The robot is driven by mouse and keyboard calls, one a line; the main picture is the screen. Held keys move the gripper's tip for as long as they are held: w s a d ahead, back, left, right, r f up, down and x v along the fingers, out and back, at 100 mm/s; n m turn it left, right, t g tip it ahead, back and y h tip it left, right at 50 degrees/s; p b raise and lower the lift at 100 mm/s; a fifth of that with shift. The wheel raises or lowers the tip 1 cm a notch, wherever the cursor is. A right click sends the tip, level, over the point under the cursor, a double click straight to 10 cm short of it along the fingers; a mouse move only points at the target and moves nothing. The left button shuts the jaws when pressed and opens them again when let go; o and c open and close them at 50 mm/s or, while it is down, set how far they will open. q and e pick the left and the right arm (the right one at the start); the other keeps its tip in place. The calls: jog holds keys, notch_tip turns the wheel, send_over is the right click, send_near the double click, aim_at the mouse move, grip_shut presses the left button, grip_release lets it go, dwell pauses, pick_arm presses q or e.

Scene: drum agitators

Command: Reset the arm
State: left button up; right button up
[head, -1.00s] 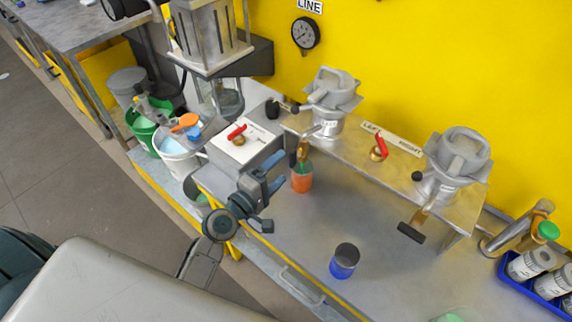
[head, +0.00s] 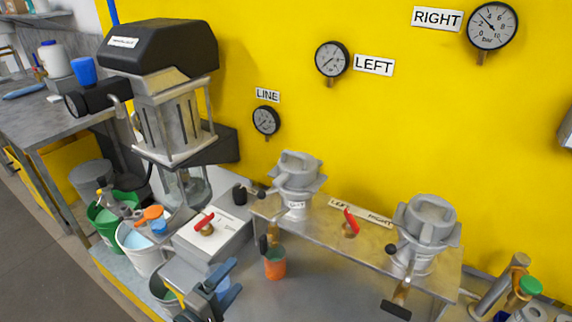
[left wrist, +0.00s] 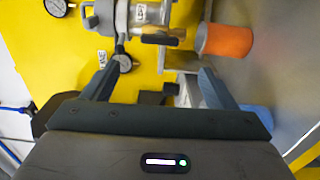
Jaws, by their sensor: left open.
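My left gripper (head: 220,287) is at the bottom of the head view, in front of the white valve box. Its two blue-grey fingers stand apart with nothing between them. In the left wrist view the fingers (left wrist: 152,85) are spread and empty, with the left drum agitator (left wrist: 140,20) and an orange cup (left wrist: 228,41) beyond them. My right gripper does not show.
The orange cup (head: 275,263) stands under the left agitator (head: 297,172). The right agitator (head: 424,226) is on the metal shelf (head: 335,226) with a red-handled valve (head: 350,222) between them. Buckets (head: 140,252) stand at left. Gauges (head: 492,26) hang on the yellow wall.

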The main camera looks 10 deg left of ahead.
pick_arm(q)
jog(key=s+d+f+m+g, duration=0.3)
jog(key=s+f+m+g, duration=0.35)
jog(key=m, duration=0.35)
jog(key=s+a+f+m+g+y, duration=0.2)
jog(key=s+a+m+g+y, duration=0.15)
jog(key=s+a, duration=0.2)
jog(key=s+a+f+m+g+y, duration=0.2)
jog(key=s+a+g+y, duration=0.15)
jog(key=s, duration=0.35)
notch_tip(320, 180, down, 29)
jog(key=w+a+g, duration=0.1)
jog(key=a, duration=0.2)
jog(key=s+f+g, duration=0.1)
jog(key=s+f, duration=1.8)
jog(key=f, duration=0.1)
jog(key=shift+a+f+n, duration=0.25)
jog(key=shift+a+n, duration=0.2)
